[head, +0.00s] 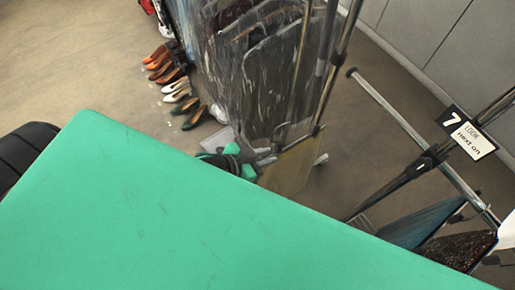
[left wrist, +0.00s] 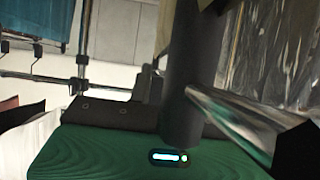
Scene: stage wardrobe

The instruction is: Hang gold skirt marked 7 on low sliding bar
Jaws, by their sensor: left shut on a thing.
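My left gripper (head: 266,157) reaches out beyond the green surface in the head view. It is shut at the edge of a flat tan-gold piece (head: 290,168), which looks like the gold skirt; no 7 shows on it. The low sliding bar (head: 392,107) is a chrome bar with a round end cap, running through a black clamp on the rack at right. A white card (head: 467,132) reading "7 LOOK next on" is on the rack. My right gripper is not in view.
A teal skirt (head: 420,222) and a dark sequinned garment (head: 458,250) hang at the bar's near end. A rail of plastic-covered garments (head: 270,85) stands behind my left gripper. Several shoes (head: 180,95) line the floor. Open floor lies between the gold piece and the bar.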

